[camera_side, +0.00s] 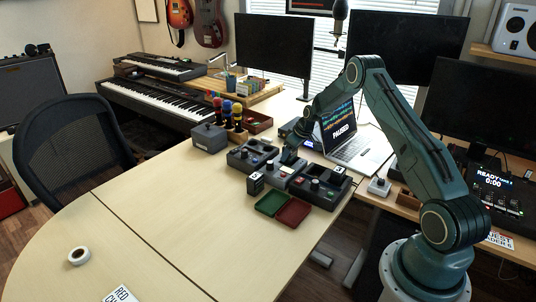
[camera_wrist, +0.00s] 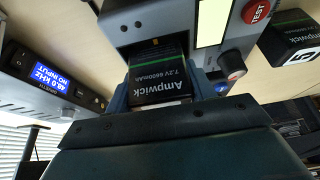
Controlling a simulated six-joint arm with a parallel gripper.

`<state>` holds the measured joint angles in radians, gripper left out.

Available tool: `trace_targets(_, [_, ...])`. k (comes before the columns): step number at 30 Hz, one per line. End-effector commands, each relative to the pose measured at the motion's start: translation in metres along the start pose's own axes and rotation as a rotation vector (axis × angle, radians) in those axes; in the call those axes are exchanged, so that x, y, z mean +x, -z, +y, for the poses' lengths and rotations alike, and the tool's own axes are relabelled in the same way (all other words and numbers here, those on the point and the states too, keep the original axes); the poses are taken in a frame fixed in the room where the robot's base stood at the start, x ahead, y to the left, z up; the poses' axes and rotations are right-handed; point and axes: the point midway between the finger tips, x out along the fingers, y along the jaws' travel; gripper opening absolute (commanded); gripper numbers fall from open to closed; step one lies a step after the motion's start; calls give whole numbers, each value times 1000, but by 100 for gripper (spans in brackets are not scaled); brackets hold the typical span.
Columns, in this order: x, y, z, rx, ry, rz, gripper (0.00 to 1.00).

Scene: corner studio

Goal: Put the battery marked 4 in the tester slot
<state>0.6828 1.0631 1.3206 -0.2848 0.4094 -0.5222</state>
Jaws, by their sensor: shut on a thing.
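My gripper (camera_side: 290,156) is shut on a dark battery (camera_wrist: 160,82) labelled Ampwick 7.2V, held between its blue fingers. Its far end meets the opening in the front of the grey tester (camera_wrist: 135,22), which has a red TEST button (camera_wrist: 257,10). I cannot tell how deep the battery sits, and its number is not visible.
A dark tray unit (camera_side: 325,197) and a green and red open tray (camera_side: 270,203) are close by. The laptop (camera_side: 360,150) is behind my gripper. A box with a blue display (camera_wrist: 45,72) is at the left in the wrist view. The front table is mostly clear.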

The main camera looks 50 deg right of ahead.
Motion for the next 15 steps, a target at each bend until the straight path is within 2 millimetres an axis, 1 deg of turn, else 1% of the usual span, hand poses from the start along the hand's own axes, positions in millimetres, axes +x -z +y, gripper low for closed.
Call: trace_targets(15, [6,-2,0,-1,-1,2,23])
